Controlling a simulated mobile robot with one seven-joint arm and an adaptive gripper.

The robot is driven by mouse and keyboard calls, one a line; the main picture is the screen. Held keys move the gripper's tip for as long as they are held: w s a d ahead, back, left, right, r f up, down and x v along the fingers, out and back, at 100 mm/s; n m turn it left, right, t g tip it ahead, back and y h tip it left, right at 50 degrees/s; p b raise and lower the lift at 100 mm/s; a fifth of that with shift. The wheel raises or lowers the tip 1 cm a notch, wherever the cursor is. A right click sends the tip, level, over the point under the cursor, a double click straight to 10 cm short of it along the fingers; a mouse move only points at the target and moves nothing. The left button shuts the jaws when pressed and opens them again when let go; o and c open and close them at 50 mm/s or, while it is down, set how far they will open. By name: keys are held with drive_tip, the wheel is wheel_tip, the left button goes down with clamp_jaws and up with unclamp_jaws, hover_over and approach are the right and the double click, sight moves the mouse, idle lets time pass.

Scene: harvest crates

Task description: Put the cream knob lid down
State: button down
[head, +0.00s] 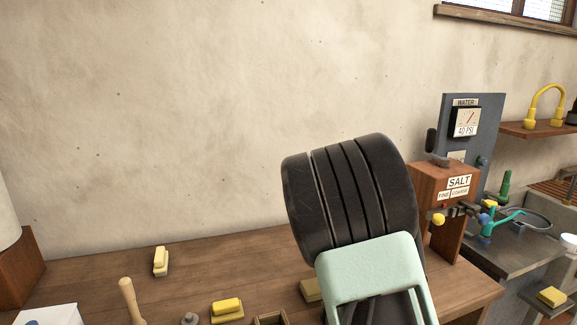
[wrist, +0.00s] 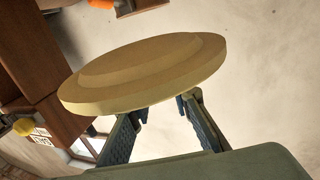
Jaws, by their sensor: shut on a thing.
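The cream knob lid (wrist: 145,75) shows large in the wrist view as a round, stepped disc, tilted in the picture. My gripper (wrist: 160,112) is shut on it, with the two dark fingers reaching up to its near side. The knob cannot be made out, and the fingertip contact is partly hidden by the disc. In the head view my arm blocks the middle right, and neither the lid nor my fingertips can be made out there.
A wooden bench (head: 100,275) runs along the wall. On it stand yellow-and-cream blocks (head: 160,262), (head: 227,310), a wooden peg-like handle (head: 130,300), a white box (head: 48,315) and the wooden SALT box (head: 445,190). Bare wood shows between them. A sink (head: 525,220) is at right.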

wheel_tip(320, 180, up, 11)
drive_tip(key=p, duration=0.9)
drive_tip(key=shift+p, duration=0.3)
